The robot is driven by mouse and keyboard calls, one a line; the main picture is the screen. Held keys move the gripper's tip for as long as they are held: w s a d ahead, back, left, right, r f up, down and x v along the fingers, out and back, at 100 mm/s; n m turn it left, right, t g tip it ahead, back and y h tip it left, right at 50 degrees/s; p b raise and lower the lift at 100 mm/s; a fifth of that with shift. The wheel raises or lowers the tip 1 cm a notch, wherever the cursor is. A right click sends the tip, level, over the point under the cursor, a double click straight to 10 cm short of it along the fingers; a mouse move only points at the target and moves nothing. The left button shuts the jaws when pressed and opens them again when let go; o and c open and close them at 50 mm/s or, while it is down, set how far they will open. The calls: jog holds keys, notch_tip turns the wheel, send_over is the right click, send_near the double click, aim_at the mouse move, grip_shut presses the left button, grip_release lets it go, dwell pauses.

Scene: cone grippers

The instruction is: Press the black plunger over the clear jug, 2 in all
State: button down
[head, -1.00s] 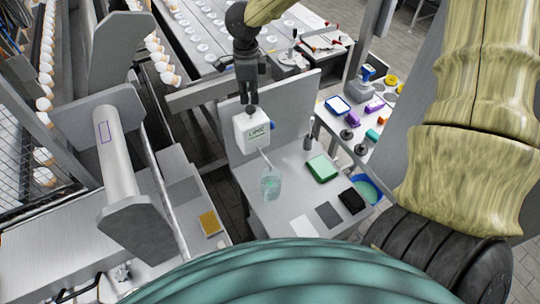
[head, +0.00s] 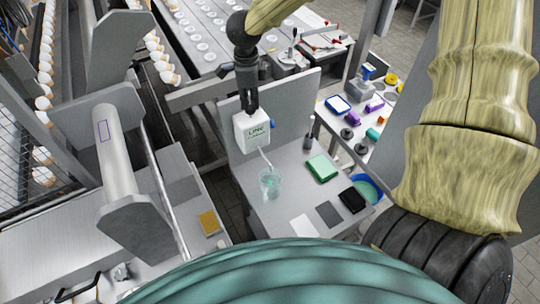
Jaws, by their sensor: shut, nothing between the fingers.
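A white dispenser (head: 252,133) with dark lettering is mounted at the panel's left edge, its thin pale spout (head: 264,158) angled down to the right. The clear jug (head: 270,184) stands below the spout on the grey bench and looks faintly green. My gripper (head: 250,108) is shut and empty, pointing straight down at the top of the dispenser. Its fingertips are at the black plunger, which they largely hide. I cannot tell how far the plunger is pressed.
A grey upright panel (head: 290,103) stands behind the dispenser.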

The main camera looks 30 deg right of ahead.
jog(key=shift+f, duration=0.45)
jog(key=shift+s+r, duration=0.1)
jog(key=shift+r, duration=0.05)
jog(key=shift+r+p, duration=0.75)
jog(key=shift+p, duration=0.1)
jog(key=shift+r, duration=0.85)
jog(key=shift+r, duration=0.1)
jog(key=shift+r, duration=2.9)
